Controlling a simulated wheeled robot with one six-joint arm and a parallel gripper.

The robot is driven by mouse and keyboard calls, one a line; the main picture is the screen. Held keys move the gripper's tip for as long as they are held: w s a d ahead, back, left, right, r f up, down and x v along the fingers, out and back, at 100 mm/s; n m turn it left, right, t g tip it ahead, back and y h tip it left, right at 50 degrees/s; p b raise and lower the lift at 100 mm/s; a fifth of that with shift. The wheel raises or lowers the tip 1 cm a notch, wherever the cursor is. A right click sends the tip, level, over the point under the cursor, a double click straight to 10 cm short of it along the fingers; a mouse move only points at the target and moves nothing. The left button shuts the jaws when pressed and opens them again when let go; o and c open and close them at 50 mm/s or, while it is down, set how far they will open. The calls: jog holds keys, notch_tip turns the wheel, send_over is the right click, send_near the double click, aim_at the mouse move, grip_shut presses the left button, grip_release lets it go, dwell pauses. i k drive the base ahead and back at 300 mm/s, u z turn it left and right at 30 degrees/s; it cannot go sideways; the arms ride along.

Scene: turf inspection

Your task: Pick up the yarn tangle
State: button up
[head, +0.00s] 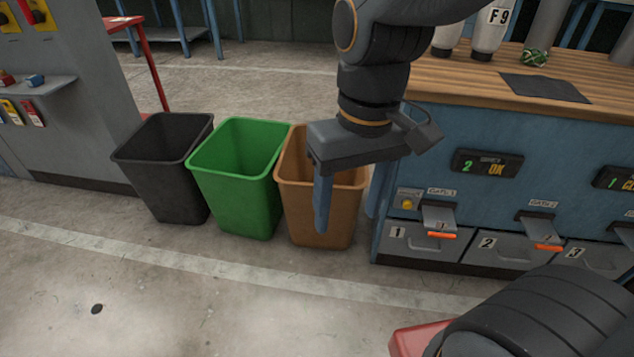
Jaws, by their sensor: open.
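A small green tangled clump (535,57), which looks like the yarn tangle, lies on the wooden bench top (450,75) at the upper right, behind a dark mat.
A black bin (165,170), a green bin (240,185) and a brown bin (320,225) stand left of the blue cabinet (440,135). White cylinders (490,30) stand near the clump, with a dark mat (545,88) in front. The floor at left is mostly clear, except a small dark disc (97,309).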

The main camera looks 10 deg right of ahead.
aim_at(534, 57)
jog(key=z, duration=0.35)
jog(key=k, duration=0.5)
jog(key=z, duration=1.6)
jog(key=i, duration=1.25)
jog(key=u, duration=0.4)
